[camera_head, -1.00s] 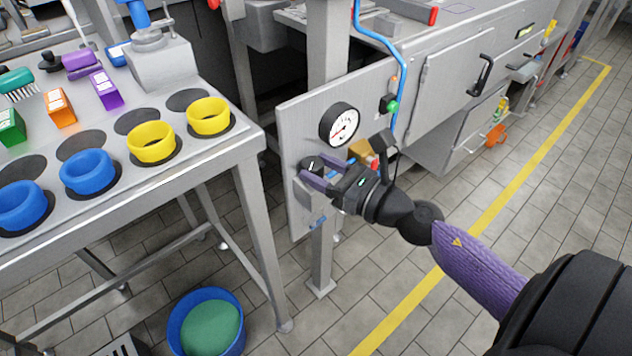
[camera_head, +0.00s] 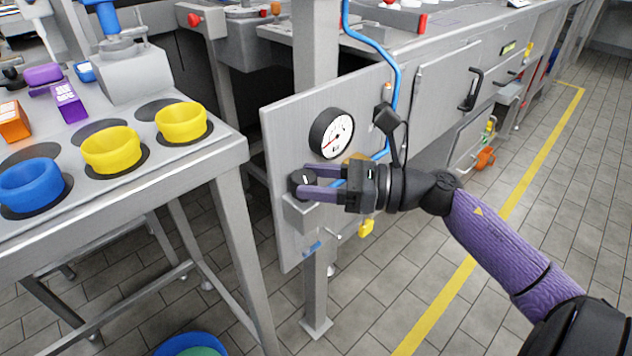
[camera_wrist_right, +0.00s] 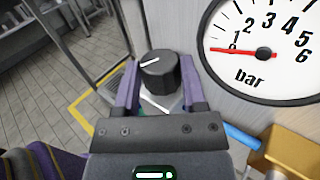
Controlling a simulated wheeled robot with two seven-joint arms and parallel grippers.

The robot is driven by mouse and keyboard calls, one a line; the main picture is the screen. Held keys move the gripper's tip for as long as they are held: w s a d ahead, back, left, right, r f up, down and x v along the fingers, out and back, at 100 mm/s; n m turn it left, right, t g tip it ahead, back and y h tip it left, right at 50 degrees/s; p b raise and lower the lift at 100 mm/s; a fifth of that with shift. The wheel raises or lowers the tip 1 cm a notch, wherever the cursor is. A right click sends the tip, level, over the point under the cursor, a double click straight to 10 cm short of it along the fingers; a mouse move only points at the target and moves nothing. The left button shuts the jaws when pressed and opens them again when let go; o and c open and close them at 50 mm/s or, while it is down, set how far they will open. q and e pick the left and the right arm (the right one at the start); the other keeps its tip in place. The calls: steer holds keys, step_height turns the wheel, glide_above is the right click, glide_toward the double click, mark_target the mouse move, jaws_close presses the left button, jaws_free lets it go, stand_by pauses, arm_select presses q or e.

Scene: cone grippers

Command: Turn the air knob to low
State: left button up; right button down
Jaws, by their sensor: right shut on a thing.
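The air knob (camera_head: 301,182) is a dark round knob with a white pointer line, on the grey panel (camera_head: 283,140) below a pressure gauge (camera_head: 331,133). My right gripper (camera_head: 308,183) has its two purple fingers on either side of the knob and is shut on it. In the right wrist view the knob (camera_wrist_right: 160,72) sits between the fingertips, its white line slanting, and the gauge (camera_wrist_right: 262,50) has its red needle near 0. Low or high markings cannot be read. My left gripper is not in view.
A steel table (camera_head: 215,160) with yellow cups (camera_head: 181,121) and a blue cup (camera_head: 31,184) stands at the left. A blue hose (camera_head: 396,80) runs down the panel beside my right wrist. The tiled floor at the right is clear.

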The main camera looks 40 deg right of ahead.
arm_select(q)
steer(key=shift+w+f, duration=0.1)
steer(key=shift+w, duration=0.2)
arm_select(e)
steer(key=shift+c, duration=2.2)
jaws_free()
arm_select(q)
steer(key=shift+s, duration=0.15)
